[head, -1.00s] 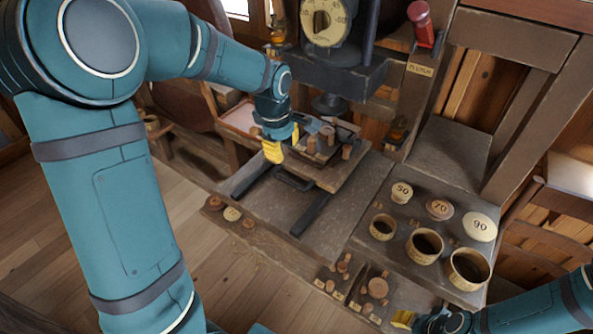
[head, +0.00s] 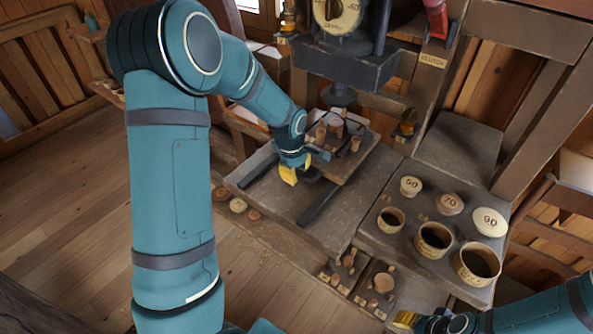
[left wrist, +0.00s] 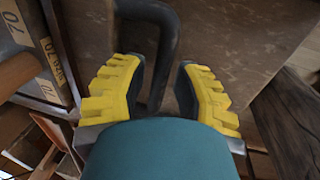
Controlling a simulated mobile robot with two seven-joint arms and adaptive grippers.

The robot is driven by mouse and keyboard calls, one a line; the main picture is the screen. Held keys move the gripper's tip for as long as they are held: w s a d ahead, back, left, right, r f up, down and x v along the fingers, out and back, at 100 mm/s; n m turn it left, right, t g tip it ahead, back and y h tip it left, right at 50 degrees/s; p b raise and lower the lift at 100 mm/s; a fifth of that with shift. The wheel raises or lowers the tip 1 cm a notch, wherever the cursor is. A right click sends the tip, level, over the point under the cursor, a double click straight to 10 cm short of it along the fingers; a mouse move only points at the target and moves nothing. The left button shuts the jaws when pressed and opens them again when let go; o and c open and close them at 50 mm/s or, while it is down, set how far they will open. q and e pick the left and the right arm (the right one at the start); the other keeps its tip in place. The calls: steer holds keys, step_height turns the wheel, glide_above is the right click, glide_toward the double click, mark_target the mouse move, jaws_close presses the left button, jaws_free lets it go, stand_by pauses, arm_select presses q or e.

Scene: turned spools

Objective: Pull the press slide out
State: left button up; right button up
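The press slide (head: 352,165) is a wooden board bearing turned spools, under the dark press head (head: 345,70). Two dark rails (head: 325,202) stretch forward from it over a grey stone-like top. Its dark looped handle (left wrist: 170,45) shows in the left wrist view. My left gripper (head: 290,174) is at the slide's front by the handle. In the left wrist view its yellow-and-black fingers (left wrist: 160,95) are apart, with one handle bar between them and gaps visible. My right gripper (head: 405,319) is at the bottom right, away from the slide; its opening is unclear.
Several round cups (head: 433,240) and lids marked 50, 70 and 90 (head: 489,222) stand on the right. Small trays (head: 375,285) with wooden pieces sit at the front. The top between the rails is clear in front of the slide.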

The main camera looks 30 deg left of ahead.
arm_select(q)
jaws_close()
steer(key=shift+s+f, duration=0.1)
steer(key=shift+s, duration=0.05)
